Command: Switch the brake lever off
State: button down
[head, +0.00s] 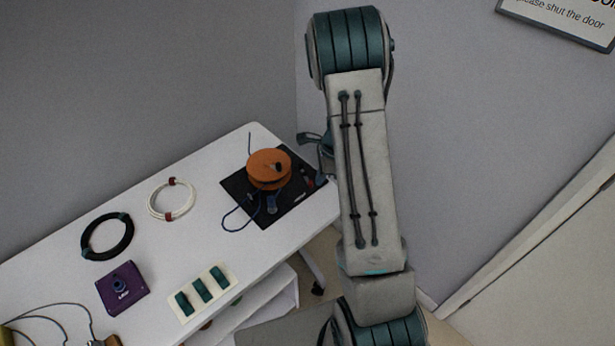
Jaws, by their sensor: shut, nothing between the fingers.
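An orange spool (269,169) stands on a black base plate (238,186) at the right end of the white table. A small dark knob shows on top of the spool. A small grey-blue part (271,204) stands on the plate in front of the spool, and a small red part (308,180) is at the plate's right side. I cannot tell which part is the brake lever, or its position. My gripper (313,142) is partly hidden behind my forearm. The part that shows is just right of the spool; it is shut and empty.
The white table (215,234) also holds a white cable coil (151,202), a black coil (88,246), a purple box (106,288) and a panel with three green switches (202,290). A wall stands behind.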

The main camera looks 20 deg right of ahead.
jog(key=shift+d, duration=0.35)
jog(key=shift+w+a, duration=0.15)
jog(key=shift+w, duration=0.55)
jog(key=shift+d, duration=0.2)
jog(key=shift+s+d, duration=0.1)
jog(key=shift+d, duration=0.25)
jog(key=d, duration=0.1)
jog(key=s+d, duration=0.1)
jog(key=d, duration=0.1)
jog(key=shift+f, duration=0.1)
jog(key=v, duration=1)
jog(key=shift+b, duration=0.3)
jog(key=shift+a, duration=0.15)
